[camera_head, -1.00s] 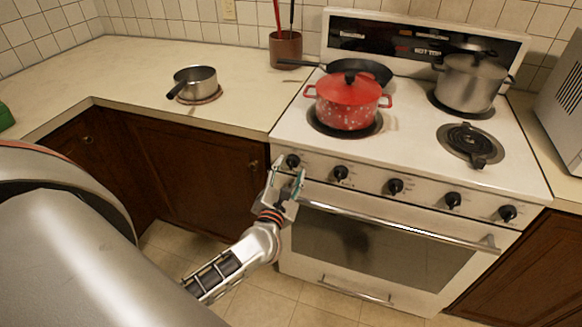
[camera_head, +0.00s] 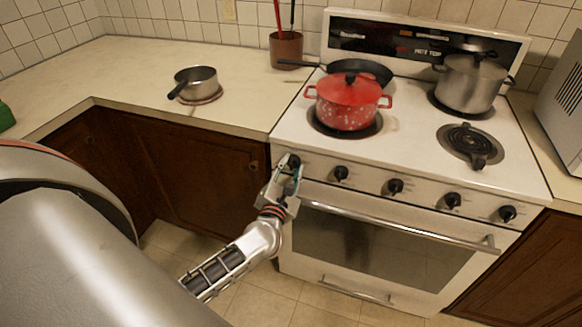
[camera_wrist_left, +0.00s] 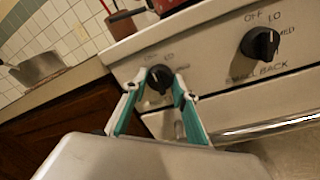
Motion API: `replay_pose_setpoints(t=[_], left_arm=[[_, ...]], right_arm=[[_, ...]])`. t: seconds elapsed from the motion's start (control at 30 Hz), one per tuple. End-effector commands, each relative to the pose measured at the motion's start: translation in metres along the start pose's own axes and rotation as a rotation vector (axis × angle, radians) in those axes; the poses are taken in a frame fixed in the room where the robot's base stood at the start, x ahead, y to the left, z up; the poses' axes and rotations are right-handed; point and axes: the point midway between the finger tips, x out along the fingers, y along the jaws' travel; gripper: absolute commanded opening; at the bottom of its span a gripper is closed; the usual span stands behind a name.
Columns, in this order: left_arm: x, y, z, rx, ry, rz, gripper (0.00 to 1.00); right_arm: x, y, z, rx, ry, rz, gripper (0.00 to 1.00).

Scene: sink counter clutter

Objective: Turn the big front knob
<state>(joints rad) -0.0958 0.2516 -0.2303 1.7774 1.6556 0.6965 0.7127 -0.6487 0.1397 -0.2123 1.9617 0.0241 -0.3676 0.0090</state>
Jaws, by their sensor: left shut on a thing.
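The stove's front panel carries a row of black knobs. My left gripper (camera_head: 289,170) is at the leftmost knob (camera_head: 294,160), at the panel's left end. In the left wrist view this knob (camera_wrist_left: 159,78) sits between the two teal-lined fingertips, and the gripper is shut on it. The label beneath it is mostly hidden by the fingers. The second knob (camera_wrist_left: 261,43) to the right has a label that reads partly as "BACK". It also shows in the head view (camera_head: 341,173). My right gripper is not in view.
The oven handle (camera_head: 400,224) runs just below the knobs. A red pot (camera_head: 347,103), a black pan (camera_head: 362,69) and a steel pot (camera_head: 467,82) stand on the stove. A small saucepan (camera_head: 196,82) is on the left counter. The right front burner (camera_head: 467,141) is bare.

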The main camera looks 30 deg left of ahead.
Motion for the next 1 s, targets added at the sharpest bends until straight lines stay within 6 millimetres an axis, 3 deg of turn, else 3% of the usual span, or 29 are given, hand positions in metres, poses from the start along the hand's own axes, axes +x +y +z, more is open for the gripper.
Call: replay_pose_setpoints(t=[0.6, 1.0], left_arm=[[0.000, 0.000, 0.001, 0.447, -0.034, 0.021, 0.06], [0.000, -0.001, -0.001, 0.686, -0.053, 0.033, 0.06]], right_arm=[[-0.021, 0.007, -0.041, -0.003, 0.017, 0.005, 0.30], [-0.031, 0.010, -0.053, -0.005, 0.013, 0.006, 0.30]])
